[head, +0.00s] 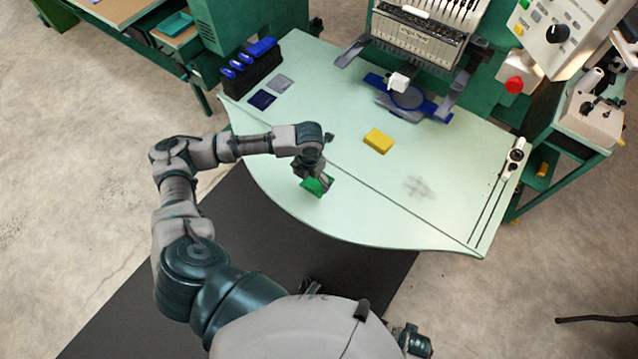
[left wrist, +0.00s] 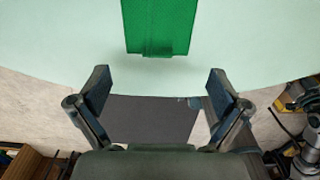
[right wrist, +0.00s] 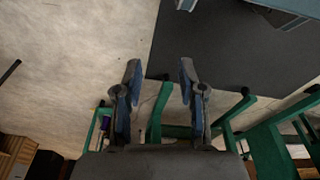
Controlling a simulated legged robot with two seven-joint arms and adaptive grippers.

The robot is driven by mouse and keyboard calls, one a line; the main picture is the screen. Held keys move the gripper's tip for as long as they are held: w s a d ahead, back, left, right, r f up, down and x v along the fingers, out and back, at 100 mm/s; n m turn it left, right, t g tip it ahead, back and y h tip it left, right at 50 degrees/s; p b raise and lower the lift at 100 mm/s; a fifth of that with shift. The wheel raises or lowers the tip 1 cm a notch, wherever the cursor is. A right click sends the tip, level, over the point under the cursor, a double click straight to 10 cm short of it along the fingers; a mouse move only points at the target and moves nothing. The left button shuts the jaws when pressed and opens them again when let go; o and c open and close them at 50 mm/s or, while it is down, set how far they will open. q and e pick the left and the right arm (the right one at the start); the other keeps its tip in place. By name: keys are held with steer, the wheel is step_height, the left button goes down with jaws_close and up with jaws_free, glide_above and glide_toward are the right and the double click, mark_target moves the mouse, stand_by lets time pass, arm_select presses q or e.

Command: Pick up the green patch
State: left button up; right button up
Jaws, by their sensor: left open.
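The green patch (head: 314,187) lies on the pale green table near its front edge. In the left wrist view the patch (left wrist: 160,25) is at the top centre, ahead of the fingertips. My left gripper (head: 322,178) is over the patch and hides part of it in the head view. In the left wrist view my left gripper (left wrist: 158,85) has its fingers wide apart with nothing between them.
Grey (head: 281,84) and dark blue (head: 262,99) patches lie by a black holder (head: 252,72) at the back left. An embroidery machine (head: 418,40) with a blue hoop (head: 408,97) stands behind.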

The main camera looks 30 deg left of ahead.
mark_target(309, 188)
arm_select(q)
steer(key=f, duration=0.2)
steer(key=a+f+b, duration=0.1)
steer(key=f, duration=0.1)
steer(key=shift+s+f, duration=0.1)
steer(key=shift+f, duration=0.3)
steer(key=shift+d, duration=0.2)
steer(key=shift+d+r, duration=0.15)
steer(key=shift+d, duration=0.05)
steer(key=shift+c, duration=1.2)
steer(key=shift+d, duration=0.35)
steer(key=c, duration=1.1)
steer(key=shift+s+a, duration=0.1)
steer(key=shift+a, duration=0.5)
steer(key=shift+c, duration=0.3)
arm_select(e)
steer(key=shift+w+a+r, duration=0.15)
steer(key=shift+w+r, duration=0.05)
steer(key=shift+r, duration=0.55)
steer(key=shift+w+a+r, duration=0.15)
steer(key=shift+r, duration=0.55)
